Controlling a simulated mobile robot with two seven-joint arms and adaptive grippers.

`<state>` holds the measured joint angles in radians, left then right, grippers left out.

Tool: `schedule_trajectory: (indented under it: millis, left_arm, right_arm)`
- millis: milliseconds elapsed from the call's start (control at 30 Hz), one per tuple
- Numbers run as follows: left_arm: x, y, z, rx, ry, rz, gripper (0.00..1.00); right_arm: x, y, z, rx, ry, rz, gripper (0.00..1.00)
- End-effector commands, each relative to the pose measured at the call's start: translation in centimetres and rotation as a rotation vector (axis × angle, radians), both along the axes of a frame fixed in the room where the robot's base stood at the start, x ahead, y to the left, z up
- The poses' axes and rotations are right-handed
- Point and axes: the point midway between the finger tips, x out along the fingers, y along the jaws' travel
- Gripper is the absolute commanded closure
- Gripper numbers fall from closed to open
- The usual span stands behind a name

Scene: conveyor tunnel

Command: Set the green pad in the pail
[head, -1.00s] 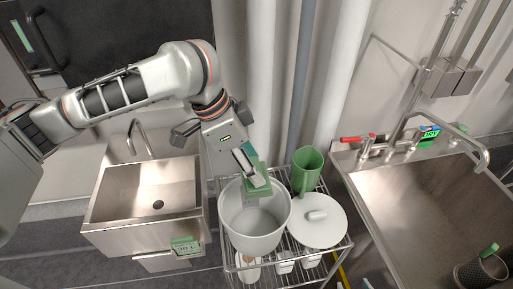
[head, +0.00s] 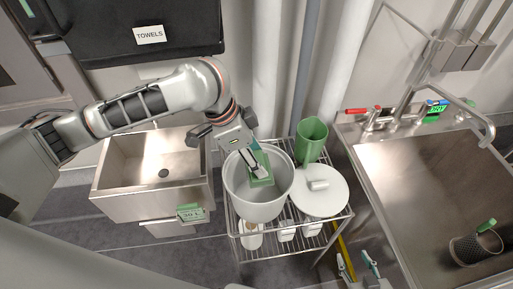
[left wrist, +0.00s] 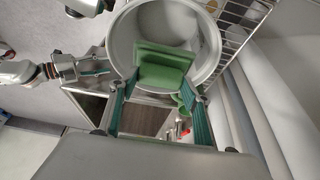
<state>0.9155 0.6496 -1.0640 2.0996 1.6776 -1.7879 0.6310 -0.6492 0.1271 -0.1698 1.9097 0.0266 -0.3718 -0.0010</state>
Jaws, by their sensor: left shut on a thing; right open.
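The green pad (head: 263,180) is held in my left gripper (head: 255,164), within the mouth of the white pail (head: 258,210). The left wrist view shows the pad (left wrist: 163,72) at the fingertips, against the pail's pale interior (left wrist: 150,25). I cannot tell whether the pad touches the pail's floor. The pail stands upright on a wire rack (head: 285,243). My right gripper (head: 358,268) is open and empty at the lower right of the head view, away from the pail.
A green pitcher (head: 311,138) and a white lid (head: 320,196) with a knob sit right of the pail. Small white containers (head: 286,232) are on the rack below. A steel sink (head: 150,165) stands left; a larger one (head: 430,185), with a dark mesh cup (head: 475,248), stands right.

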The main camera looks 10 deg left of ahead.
Motion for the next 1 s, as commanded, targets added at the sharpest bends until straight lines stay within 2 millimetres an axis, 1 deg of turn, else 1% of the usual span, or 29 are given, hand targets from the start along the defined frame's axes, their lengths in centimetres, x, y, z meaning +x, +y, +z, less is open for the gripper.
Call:
schedule_trajectory:
  millis: [33,200,567,600,667,700,1000]
  left_arm:
    - [0.0,0.0,-0.5,-0.001,0.002,0.000,0.91]
    - [0.0,0.0,-1.4,-0.001,0.002,0.001,0.91]
    - [0.0,0.0,-1.7,0.000,-0.001,0.000,0.91]
    - [0.0,0.0,-1.7,0.000,-0.001,0.000,0.50]
    - [0.0,0.0,-1.7,0.000,-0.001,0.000,0.36]
    - [0.0,0.0,-1.7,0.000,-0.001,0.000,0.33]
    - [0.0,0.0,-1.7,0.000,-0.001,0.000,0.33]
  right_arm:
    - [0.0,0.0,0.0,0.000,0.000,0.000,0.55]
    - [-0.1,0.1,0.0,0.002,0.001,-0.002,0.55]
    - [-0.3,0.5,-0.1,0.012,0.005,-0.006,0.55]
    - [-0.3,0.5,-0.1,0.013,0.005,-0.007,0.55]
    - [-0.3,0.6,-0.1,0.013,0.005,-0.006,0.55]
    - [-0.3,0.6,-0.1,0.013,0.005,-0.006,0.55]
    - [-0.3,0.5,-0.1,0.011,0.005,-0.004,0.55]
